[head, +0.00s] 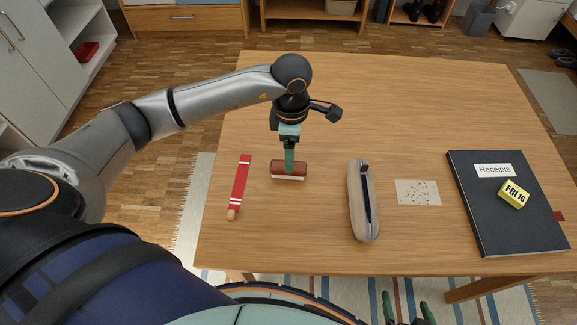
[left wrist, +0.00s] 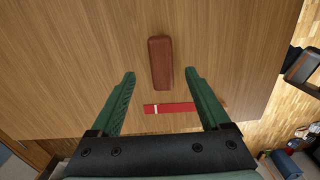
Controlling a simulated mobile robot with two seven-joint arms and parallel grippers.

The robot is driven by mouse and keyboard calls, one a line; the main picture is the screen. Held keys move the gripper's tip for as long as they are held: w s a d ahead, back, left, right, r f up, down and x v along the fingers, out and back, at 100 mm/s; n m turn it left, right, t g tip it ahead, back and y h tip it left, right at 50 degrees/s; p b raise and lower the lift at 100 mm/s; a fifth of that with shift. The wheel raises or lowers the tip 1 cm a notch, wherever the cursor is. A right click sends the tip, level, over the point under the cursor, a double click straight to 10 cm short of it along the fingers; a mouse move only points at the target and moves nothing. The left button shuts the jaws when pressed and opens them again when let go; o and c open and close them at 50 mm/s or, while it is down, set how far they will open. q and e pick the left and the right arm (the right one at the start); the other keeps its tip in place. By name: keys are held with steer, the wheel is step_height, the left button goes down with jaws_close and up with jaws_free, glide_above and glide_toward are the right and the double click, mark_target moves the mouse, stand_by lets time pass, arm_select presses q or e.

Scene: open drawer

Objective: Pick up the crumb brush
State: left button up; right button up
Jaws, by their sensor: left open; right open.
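The crumb brush (head: 289,167) is a red-brown block with a pale bristle edge, lying on the wooden table left of the middle. In the left wrist view the brush (left wrist: 160,62) lies lengthwise, centred between the fingertip lines and mostly beyond them. My left gripper (head: 289,164) points down right over the brush, with green fingers overlapping it in the head view. The left wrist view shows its fingers (left wrist: 160,76) wide apart with nothing between them held. I cannot tell the height gap exactly. My right gripper (head: 406,303) is open and empty at the bottom, off the table's front edge.
A red strip with white bands and a wooden tip (head: 240,188) lies left of the brush. To the right are a pale pencil case (head: 359,205), a crumb-speckled card (head: 418,193), and a black receipts folder (head: 484,218) bearing a yellow date block (head: 514,194). The table's back is clear.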

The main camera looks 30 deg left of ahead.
arm_select(q)
step_height(320, 180, down, 6)
steer(key=shift+s+f, duration=0.15)
steer(key=shift+f, duration=0.1)
jaws_close()
stand_by(0.7)
